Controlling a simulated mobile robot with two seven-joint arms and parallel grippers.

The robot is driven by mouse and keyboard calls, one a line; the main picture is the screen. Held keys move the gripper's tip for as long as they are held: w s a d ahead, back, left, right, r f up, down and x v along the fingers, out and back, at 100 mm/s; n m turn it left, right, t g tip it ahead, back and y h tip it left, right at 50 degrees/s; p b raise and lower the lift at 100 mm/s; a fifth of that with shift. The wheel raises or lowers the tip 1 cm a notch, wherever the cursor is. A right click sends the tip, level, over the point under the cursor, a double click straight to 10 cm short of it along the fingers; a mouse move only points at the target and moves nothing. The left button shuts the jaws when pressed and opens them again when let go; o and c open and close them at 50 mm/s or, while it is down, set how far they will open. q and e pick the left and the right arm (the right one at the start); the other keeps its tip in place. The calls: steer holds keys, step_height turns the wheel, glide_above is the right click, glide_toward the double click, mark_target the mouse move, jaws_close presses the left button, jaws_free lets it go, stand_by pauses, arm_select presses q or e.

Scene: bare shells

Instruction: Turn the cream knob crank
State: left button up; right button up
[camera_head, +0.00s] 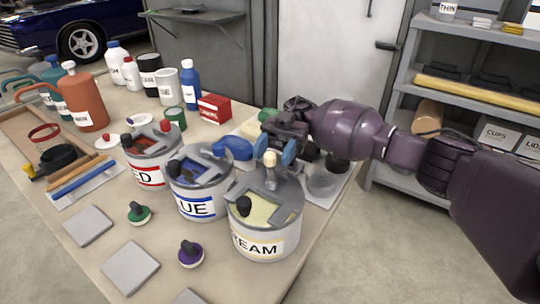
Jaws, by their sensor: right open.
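The cream can (262,240) stands at the front right of the table, its label partly readable as "EAM". A grey lid piece crosses its top, with pale cream paint showing beneath. A cream knob (270,159) stands up at the back of this lid, and a black knob (244,206) sits at its front left. My right gripper (275,149) reaches in from the right. My left gripper is not in view.
The blue can (196,207) and red can (148,172) stand close to the left. A clear cup (321,180) is right of the cream can. Green (139,214) and purple (190,255) knobbed pieces lie in front. Bottles crowd the back left.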

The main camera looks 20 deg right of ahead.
arm_select(q)
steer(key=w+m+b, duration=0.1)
steer(key=b, duration=0.1)
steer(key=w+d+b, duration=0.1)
steer(key=b, duration=0.2)
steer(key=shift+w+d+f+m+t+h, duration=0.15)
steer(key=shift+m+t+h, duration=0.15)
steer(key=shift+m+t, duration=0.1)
arm_select(e)
steer(key=v, duration=0.9)
